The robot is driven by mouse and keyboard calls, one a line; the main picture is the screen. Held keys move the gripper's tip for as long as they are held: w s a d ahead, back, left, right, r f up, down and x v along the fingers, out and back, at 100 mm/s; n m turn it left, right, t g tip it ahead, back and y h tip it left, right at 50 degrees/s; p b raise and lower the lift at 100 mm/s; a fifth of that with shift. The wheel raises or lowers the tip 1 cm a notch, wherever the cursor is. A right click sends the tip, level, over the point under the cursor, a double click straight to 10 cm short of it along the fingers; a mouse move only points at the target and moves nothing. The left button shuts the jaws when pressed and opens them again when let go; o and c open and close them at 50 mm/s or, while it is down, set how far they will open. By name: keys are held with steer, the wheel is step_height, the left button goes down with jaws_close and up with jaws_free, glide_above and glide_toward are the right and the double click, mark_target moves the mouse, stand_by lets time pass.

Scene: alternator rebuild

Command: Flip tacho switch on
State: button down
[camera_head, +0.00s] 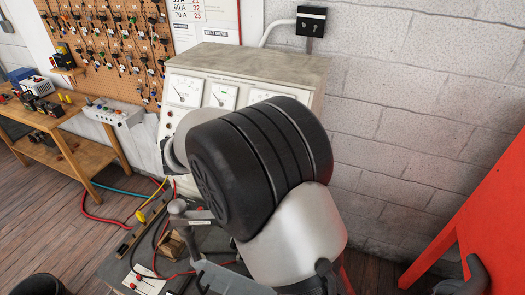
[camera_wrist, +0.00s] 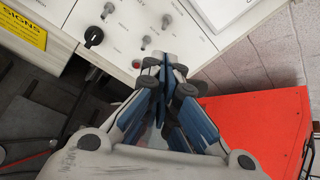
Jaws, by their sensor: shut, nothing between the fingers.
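The pale control panel (camera_wrist: 190,30) fills the upper part of the wrist view, tilted. It carries several small grey toggle switches, among them one at the upper left (camera_wrist: 108,10), one in the middle (camera_wrist: 146,42) and one to its right (camera_wrist: 166,20). Their labels are too small to read, so I cannot tell which is the tacho switch. My gripper (camera_wrist: 166,66) is shut and empty. Its fingertips appear just below the middle and right toggles; I cannot tell whether they touch the panel. In the head view my arm hides the gripper and the lower panel.
The panel also has a black knob (camera_wrist: 93,37). A yellow sign (camera_wrist: 24,30) is at the left. A red surface (camera_wrist: 255,125) lies to the right. In the head view, the meter cabinet (camera_head: 250,65) stands against the block wall, with a wooden workbench (camera_head: 75,140) at left.

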steer(key=x, duration=0.9)
steer(key=shift+w+d+f, duration=0.1)
steer(key=shift+w+f, duration=0.15)
steer(key=shift+w, duration=0.05)
steer(key=shift+r, duration=0.1)
steer(key=shift+r+p, duration=0.15)
steer(key=shift+p, duration=0.5)
steer(key=shift+g, duration=0.3)
steer(key=shift+r+g+y+p, duration=0.2)
steer(key=shift+g+y+p, duration=0.2)
steer(key=shift+p, duration=1.2)
steer(key=shift+r+p, duration=0.25)
steer(key=shift+p, duration=0.8)
